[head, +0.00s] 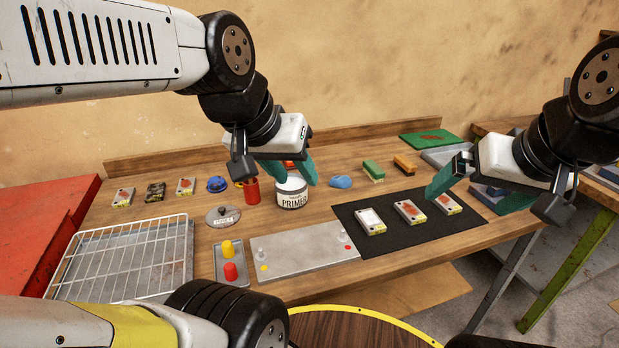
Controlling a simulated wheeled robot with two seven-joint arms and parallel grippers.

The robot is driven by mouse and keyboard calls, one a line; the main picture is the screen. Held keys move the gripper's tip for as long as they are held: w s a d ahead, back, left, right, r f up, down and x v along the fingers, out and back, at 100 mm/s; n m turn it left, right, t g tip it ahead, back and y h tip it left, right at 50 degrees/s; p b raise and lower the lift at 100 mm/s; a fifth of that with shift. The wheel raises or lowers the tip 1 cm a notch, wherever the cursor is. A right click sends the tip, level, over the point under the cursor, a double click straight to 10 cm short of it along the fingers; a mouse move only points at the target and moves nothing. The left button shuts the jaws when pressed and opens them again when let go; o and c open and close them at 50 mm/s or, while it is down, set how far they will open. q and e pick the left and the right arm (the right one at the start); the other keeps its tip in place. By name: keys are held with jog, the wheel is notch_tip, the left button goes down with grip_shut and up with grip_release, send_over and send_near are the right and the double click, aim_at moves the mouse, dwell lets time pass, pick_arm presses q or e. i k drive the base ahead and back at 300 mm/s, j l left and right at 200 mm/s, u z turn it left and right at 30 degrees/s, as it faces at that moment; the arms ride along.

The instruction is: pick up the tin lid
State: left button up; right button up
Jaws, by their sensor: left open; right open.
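The tin lid (222,216) is a grey round disc with a small knob and a pale label, lying flat on the wooden bench left of the primer tin (292,195). The tin is white, labelled PRIMER, and stands upright; its top is partly hidden by my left gripper. My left gripper (292,172) is open, with its teal fingers above and around the tin's top, up and to the right of the lid. I cannot tell whether they touch the tin. My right gripper (478,194) is open and empty over the right side of the black mat, far from the lid.
A red cylinder (252,190) and blue item (217,184) stand behind the lid. In front are a tray with yellow and red knobs (218,274) and a metal plate (308,252). A wire rack (125,262) is left. The black mat (392,243) holds several cards.

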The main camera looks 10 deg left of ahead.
aim_at(223, 215)
jog(key=u, duration=1.3)
